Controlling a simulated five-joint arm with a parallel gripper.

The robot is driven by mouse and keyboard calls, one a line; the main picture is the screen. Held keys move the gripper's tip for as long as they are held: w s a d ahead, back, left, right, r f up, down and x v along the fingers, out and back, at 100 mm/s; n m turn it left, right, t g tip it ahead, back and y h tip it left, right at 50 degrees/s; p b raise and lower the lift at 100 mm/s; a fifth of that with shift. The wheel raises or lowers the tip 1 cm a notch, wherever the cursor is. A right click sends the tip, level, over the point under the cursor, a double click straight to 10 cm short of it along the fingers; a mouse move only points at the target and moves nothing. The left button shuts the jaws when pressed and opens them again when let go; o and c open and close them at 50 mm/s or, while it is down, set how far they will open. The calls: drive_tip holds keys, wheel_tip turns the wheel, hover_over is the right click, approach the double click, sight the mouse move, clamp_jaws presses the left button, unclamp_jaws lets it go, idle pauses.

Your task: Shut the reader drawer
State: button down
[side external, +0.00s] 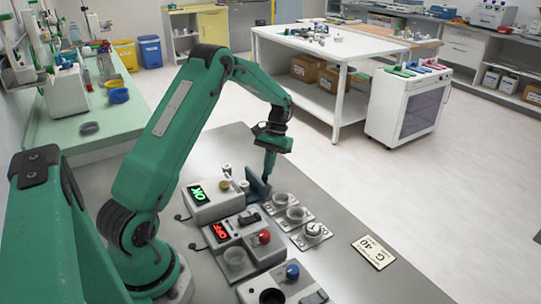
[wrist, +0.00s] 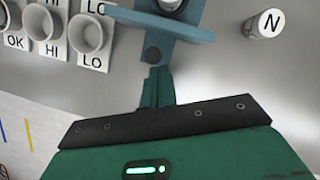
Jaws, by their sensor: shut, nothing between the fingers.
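The reader (side external: 212,200) is a light grey box with a green lit "OK" display in the side view. Its blue drawer (side external: 258,187) stands out from the box's right side. In the wrist view the drawer's blue front panel (wrist: 165,24) has a round dark knob, and part of the tray with a round item shows behind it. My gripper (side external: 268,172) points down at the outer side of the drawer front. It is shut and empty. In the wrist view its fingertips (wrist: 157,75) are just below the knob; whether they touch is unclear.
Several small cups (side external: 295,213) on labelled plates stand close to the drawer. A second box with a red display (side external: 222,232) is in front of the reader. A white cylinder marked N (wrist: 265,25) stands beside the drawer. The bench's right part is mostly clear, with a card (side external: 373,252).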

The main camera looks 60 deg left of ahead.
sight(251, 173)
drive_tip(key=shift+s, duration=3.2)
drive_tip(key=shift+d, duration=0.1)
drive_tip(key=shift+w, duration=0.1)
drive_tip(key=shift+w+a, duration=0.5)
drive_tip(key=shift+w, duration=0.3)
drive_tip(key=shift+w+a, duration=0.3)
drive_tip(key=shift+w, duration=0.3)
drive_tip(key=shift+w+a, duration=0.3)
drive_tip(key=shift+w, duration=0.3)
drive_tip(key=v, duration=1)
drive_tip(key=shift+s+d+r, duration=0.1)
drive_tip(key=shift+d+r, duration=0.05)
